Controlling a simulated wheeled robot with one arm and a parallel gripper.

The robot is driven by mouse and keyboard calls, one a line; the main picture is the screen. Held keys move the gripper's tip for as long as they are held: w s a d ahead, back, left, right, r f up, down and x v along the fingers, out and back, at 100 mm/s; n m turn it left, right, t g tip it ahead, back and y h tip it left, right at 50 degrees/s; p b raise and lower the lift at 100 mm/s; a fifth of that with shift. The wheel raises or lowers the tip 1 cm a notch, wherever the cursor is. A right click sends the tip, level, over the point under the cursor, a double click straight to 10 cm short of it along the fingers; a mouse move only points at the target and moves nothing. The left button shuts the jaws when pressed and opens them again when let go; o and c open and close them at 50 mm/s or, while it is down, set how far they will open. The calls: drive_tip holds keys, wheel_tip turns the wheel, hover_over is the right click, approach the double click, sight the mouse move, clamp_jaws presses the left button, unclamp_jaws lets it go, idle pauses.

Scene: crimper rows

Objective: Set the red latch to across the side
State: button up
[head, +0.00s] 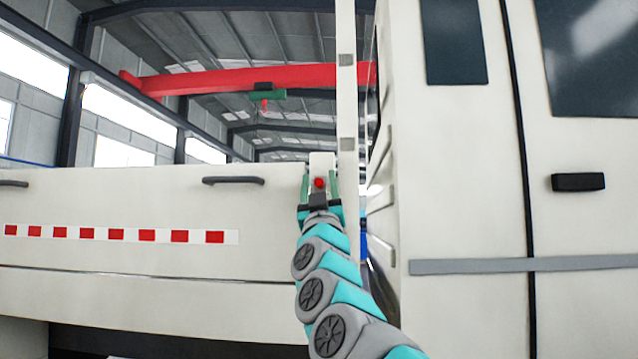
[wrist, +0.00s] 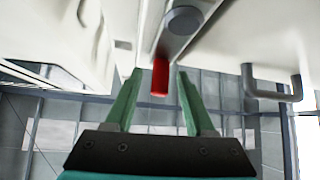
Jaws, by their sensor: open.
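The red latch (wrist: 160,78) shows in the wrist view as a short red bar on a pale post, near a round grey cap (wrist: 184,20). Its end lies between the two green fingers, with a gap seen on each side. In the head view the latch (head: 319,183) is a small red spot at the end of the white side panel (head: 130,200). My gripper (head: 319,176) is open with one finger on each side of it. The wrist view also shows my gripper (wrist: 160,72) open. I cannot tell whether a finger touches the latch.
A dark handle (head: 233,180) sits on the panel left of the latch; it also shows in the wrist view (wrist: 272,84). The white cab (head: 460,170) with a grey rail (head: 470,266) stands close on the right of my arm. A red overhead beam (head: 220,80) is far behind.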

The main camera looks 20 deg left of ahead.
drive_tip(key=shift+c, duration=0.4)
clamp_jaws()
idle(1.0)
